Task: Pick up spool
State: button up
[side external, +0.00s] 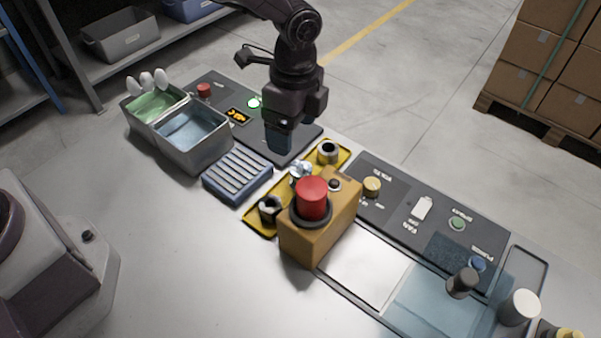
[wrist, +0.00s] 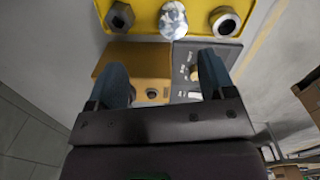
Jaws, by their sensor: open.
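No thing is plainly recognisable as a spool. A yellow tray (side external: 254,216) holds a dark ring-like piece (side external: 270,208), a shiny silver crumpled piece (side external: 300,170) and a grey hollow cylinder (side external: 327,152), which may be the spool. In the wrist view the tray (wrist: 145,24) is at the top, with the dark piece (wrist: 121,17), the silver piece (wrist: 173,19) and another hollow round piece (wrist: 225,21). My gripper (side external: 279,138) is above the bench, left of the grey cylinder. In the wrist view my gripper (wrist: 164,80) has its blue fingers apart with nothing held between them.
A yellow box with a red button (side external: 312,192) stands tall right beside the tray. A ribbed blue block (side external: 238,176) and two metal bins (side external: 190,135) are to the left. A dark knob (side external: 462,282) and white cylinder (side external: 519,307) stand right. The front bench is clear.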

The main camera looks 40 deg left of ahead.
aim_at(300, 168)
jog(key=f+m, duration=0.1)
jog(key=f, duration=0.3)
jog(key=w+f+m, duration=0.1)
jog(key=f, duration=0.6)
jog(key=shift+w+d+f+m+t, duration=0.2)
jog(key=shift+f+m+t, duration=0.1)
jog(key=shift+f+m, duration=0.1)
jog(key=shift+r, duration=0.1)
jog(key=shift+c, duration=0.4)
jog(key=c, duration=1)
